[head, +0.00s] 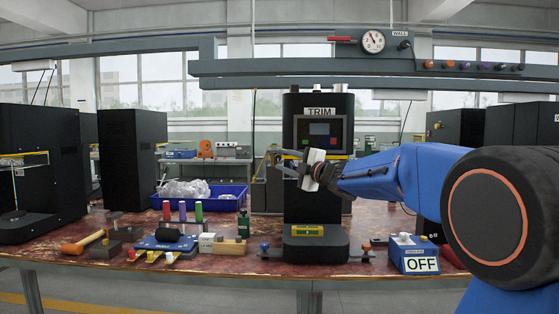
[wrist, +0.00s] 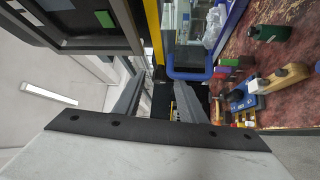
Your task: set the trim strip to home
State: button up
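The dark machine (head: 317,200) labelled TRIM (head: 320,112) stands at the middle of the bench. Its screen (head: 336,144) shows dark red, green and blue patches under that label. The same panel (wrist: 75,30) shows rotated and cut off at the top left of the wrist view. I cannot pick out a trim strip or its setting for certain. My gripper (head: 274,161) is in front of the machine, just below the screen's left side, with its fingers pointing left. In the wrist view my gripper (wrist: 158,98) is open, with nothing between its fingers. It partly hides the machine's front below the screen.
A blue bin (head: 230,190) with clear wrapping stands behind left. Bottles, a mallet (head: 83,242) and small blocks crowd the bench's left front. A blue box marked OFF (head: 415,256) stands right, below my arm. A rail with a gauge (head: 373,41) runs overhead.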

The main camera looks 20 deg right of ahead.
jog(key=v, duration=1.4)
jog(key=shift+w, duration=0.1)
jog(key=shift+c, duration=0.6)
